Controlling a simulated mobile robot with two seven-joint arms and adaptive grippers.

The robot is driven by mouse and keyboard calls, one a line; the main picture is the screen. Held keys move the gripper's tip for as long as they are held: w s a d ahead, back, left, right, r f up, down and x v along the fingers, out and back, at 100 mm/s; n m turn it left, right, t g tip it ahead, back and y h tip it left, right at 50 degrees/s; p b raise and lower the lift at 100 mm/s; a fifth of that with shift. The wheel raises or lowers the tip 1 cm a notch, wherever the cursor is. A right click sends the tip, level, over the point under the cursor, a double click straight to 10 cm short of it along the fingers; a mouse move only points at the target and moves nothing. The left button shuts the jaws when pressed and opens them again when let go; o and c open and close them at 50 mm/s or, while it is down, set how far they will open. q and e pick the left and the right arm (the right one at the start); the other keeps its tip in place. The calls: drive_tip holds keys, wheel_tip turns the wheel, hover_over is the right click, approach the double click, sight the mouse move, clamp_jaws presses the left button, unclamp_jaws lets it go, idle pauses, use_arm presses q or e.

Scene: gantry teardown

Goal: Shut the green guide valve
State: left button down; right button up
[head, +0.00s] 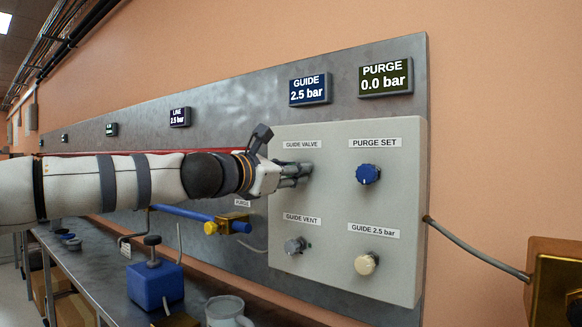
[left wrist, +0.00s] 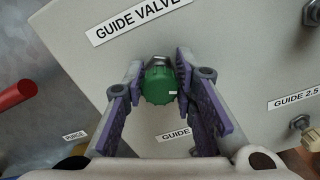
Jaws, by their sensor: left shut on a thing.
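The green guide valve knob (left wrist: 158,86) sits on the grey panel under the GUIDE VALVE label (left wrist: 137,16) in the left wrist view. It has a small white mark at its lower right. My left gripper (left wrist: 159,70) has its two purple-padded fingers on either side of the knob and is shut on it. In the head view my left gripper (head: 299,172) reaches the panel just below the GUIDE VALVE label and hides the knob. The GUIDE display (head: 309,89) reads 2.5 bar. My right gripper is not in view.
The panel (head: 330,230) also carries a blue PURGE SET knob (head: 367,174), a grey GUIDE VENT knob (head: 295,246) and a cream GUIDE 2.5 bar knob (head: 365,264). The PURGE display (head: 385,78) reads 0.0 bar. A blue block (head: 155,284) and a mug (head: 226,310) stand on the bench below.

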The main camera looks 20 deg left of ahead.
use_arm(q)
drive_tip(key=m+p, duration=0.1)
drive_tip(key=m, duration=0.8)
drive_tip(key=shift+m, duration=0.4)
drive_tip(key=shift+f+m+p, duration=0.1)
drive_tip(key=shift+m+p, duration=0.2)
drive_tip(key=shift+m, duration=1.3)
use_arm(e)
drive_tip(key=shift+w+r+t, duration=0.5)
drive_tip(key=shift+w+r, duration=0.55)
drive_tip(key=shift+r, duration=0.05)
use_arm(q)
drive_tip(key=shift+m, duration=0.3)
drive_tip(key=c, duration=1.3)
unclamp_jaws()
